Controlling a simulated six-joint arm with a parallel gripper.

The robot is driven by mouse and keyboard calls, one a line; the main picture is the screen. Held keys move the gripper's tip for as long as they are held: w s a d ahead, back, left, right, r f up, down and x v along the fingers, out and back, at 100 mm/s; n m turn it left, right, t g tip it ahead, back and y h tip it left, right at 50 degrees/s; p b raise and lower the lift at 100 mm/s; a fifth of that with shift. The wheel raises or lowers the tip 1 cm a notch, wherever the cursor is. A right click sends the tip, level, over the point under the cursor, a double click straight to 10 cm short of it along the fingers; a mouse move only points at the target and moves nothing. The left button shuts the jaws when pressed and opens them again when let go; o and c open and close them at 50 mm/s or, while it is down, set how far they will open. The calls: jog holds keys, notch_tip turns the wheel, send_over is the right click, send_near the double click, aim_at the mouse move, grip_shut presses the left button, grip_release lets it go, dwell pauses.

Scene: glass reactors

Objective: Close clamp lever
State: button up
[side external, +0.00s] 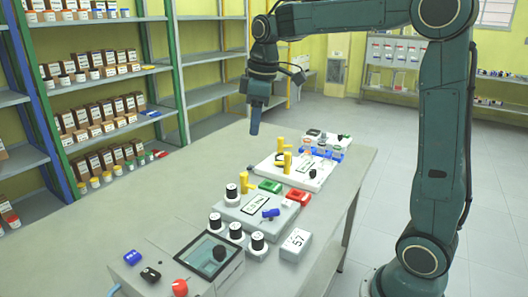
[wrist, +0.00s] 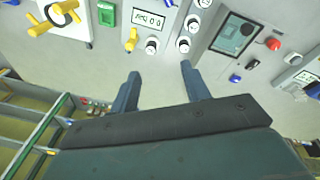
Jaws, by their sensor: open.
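My gripper (side external: 254,128) hangs above the table's far-left edge, pointing down, apart from every device. In the wrist view my gripper (wrist: 158,82) is open, with nothing between its two fingers. Yellow levers (side external: 283,162) stand on the white device further back; they also show in the wrist view (wrist: 55,17) at top left. A smaller yellow lever (side external: 244,182) stands on the grey display box (side external: 250,217), beside a black-capped knob. I cannot tell which of these is the clamp lever.
A dark-screened panel (side external: 209,256) stands at the front, with a red knob (side external: 180,287) beside it. A white box marked 57 (side external: 295,245) sits at the right. Blue holders with glassware (side external: 322,151) stand behind. The table's left strip (side external: 170,215) is clear.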

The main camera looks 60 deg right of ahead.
aim_at(243, 173)
jog(key=w+d+f+n+g, duration=0.2)
jog(key=w+d+f+n, duration=0.1)
jog(key=w+d+f, duration=0.5)
jog(key=w, duration=0.2)
jog(key=shift+w+d+f, duration=0.15)
jog(key=shift+w+d, duration=0.15)
jog(key=shift+w, duration=0.1)
jog(key=shift+f, duration=6.85)
jog(key=shift+c, duration=0.5)
jog(key=c, duration=0.9)
